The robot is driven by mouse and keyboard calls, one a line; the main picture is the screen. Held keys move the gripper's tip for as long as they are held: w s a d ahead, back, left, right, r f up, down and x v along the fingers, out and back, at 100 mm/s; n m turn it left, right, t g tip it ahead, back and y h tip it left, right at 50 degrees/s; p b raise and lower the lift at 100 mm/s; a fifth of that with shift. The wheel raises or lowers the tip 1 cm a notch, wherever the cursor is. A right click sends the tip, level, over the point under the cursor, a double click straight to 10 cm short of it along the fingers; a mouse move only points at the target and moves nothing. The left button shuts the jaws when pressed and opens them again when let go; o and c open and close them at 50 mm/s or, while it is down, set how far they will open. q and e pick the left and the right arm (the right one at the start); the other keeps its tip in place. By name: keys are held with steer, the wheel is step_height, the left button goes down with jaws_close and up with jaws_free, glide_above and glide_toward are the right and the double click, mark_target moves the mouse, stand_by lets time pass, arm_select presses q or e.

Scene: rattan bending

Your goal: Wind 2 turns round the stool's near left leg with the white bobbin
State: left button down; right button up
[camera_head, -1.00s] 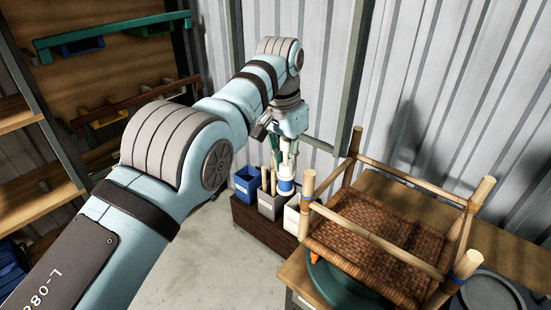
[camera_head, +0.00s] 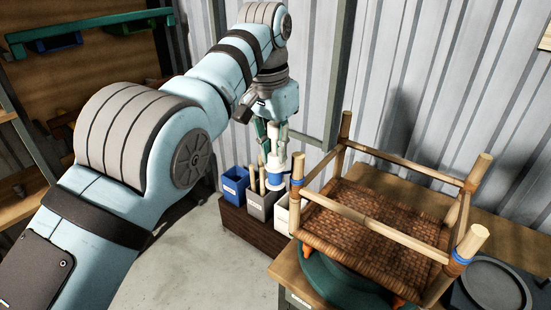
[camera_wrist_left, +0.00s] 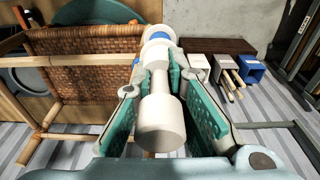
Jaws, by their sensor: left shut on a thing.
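The stool (camera_head: 375,223) rests with its woven seat low and its legs pointing up. Its near left leg (camera_head: 297,168) carries a blue band. My left gripper (camera_head: 274,150) points down just left of that leg, shut on the white bobbin (camera_head: 272,177). In the left wrist view, the white bobbin (camera_wrist_left: 160,122) sits between the green finger pads of my left gripper (camera_wrist_left: 160,85), with a blue section at its far end. The bobbin mostly hides the near left leg there. I cannot make out a strand between bobbin and leg. My right gripper is out of view.
The stool stands on a green disc (camera_head: 325,278) on a wooden bench (camera_head: 510,244). A round grey dish (camera_head: 494,287) is at the right.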

arm_select(q)
steer(key=shift+s+d+f+b, duration=0.1)
steer(key=shift+s+b, duration=0.05)
steer(key=shift+b, duration=0.2)
steer(key=shift+r, duration=0.2)
step_height(320, 180, up, 11)
steer(key=p, duration=1.1)
steer(key=shift+s+r, duration=0.1)
